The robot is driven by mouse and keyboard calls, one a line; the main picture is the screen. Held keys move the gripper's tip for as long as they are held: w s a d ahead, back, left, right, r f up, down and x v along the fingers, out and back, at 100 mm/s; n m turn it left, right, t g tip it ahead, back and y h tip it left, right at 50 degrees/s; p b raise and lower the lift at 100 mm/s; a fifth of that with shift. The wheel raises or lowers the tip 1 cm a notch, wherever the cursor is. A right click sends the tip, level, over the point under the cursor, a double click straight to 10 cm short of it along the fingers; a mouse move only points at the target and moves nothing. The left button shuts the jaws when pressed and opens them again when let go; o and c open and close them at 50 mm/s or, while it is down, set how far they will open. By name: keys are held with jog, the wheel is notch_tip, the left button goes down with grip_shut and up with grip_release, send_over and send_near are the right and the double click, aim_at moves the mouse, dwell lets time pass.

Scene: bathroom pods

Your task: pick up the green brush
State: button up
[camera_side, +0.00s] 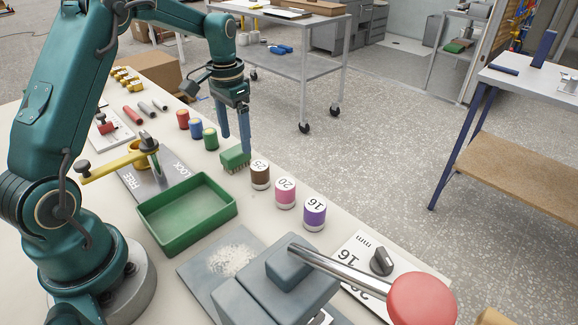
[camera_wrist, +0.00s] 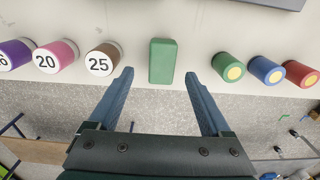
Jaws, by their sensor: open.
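The green brush (camera_side: 235,157) is a small block with pale bristles under it. It stands on the cream table near the far edge, beside the brown cylinder marked 25. In the wrist view the brush (camera_wrist: 162,61) shows its plain green top, upright in the picture, between the lines of my two fingers. My gripper (camera_side: 234,146) has blue fingers pointing down, close to the brush in the side view. In the wrist view my gripper (camera_wrist: 159,76) is open and empty, with its fingertips apart on either side of the brush's lower end. Whether the fingers touch it cannot be told.
Cylinders marked 25 (camera_side: 260,175), 20 (camera_side: 285,193) and 16 (camera_side: 314,213) stand on one side of the brush. Green (camera_side: 210,138), blue (camera_side: 196,128) and red (camera_side: 183,119) cylinders stand on the other. A green tray (camera_side: 187,232) and a yellow-handled fixture (camera_side: 120,160) are nearby.

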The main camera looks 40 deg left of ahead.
aim_at(235, 151)
jog(key=shift+s+a+f, duration=0.1)
jog(key=shift+s+f, duration=0.05)
jog(key=shift+f, duration=0.3)
jog(key=shift+s+a+f, duration=0.1)
jog(key=shift+f, duration=2.3)
grip_shut()
jog(key=shift+r, duration=0.15)
notch_tip(235, 151, up, 4)
jog(key=shift+w+r, duration=0.1)
jog(key=s+a+r, duration=0.6)
jog(key=s+a, duration=0.1)
jog(key=s, duration=0.2)
jog(key=shift+a+r, duration=0.3)
